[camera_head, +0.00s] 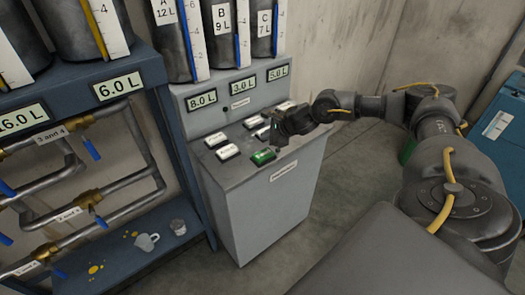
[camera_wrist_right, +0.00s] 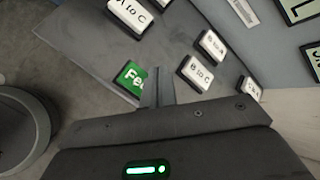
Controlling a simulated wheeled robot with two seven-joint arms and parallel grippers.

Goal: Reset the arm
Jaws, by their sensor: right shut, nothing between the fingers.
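My right arm comes in from the right in the head view. Its gripper (camera_head: 278,142) is shut and empty over the sloped button panel of the grey cabinet (camera_head: 262,205). In the right wrist view the closed fingers (camera_wrist_right: 157,88) cover part of the green button (camera_wrist_right: 131,77), whose label shows only "Fe". The green button (camera_head: 263,156) sits at the panel's front edge in the head view. I cannot tell whether the fingertips touch it. White buttons lie around, such as "A to C" (camera_wrist_right: 130,14) and "B to C" (camera_wrist_right: 196,73). My left gripper is not in view.
Tanks A (camera_head: 167,45), B (camera_head: 222,35) and C (camera_head: 263,30) stand behind the panel, above displays 8.0, 3.0 and 5.0 L. A blue rack (camera_head: 165,130) with pipes and valves stands left.

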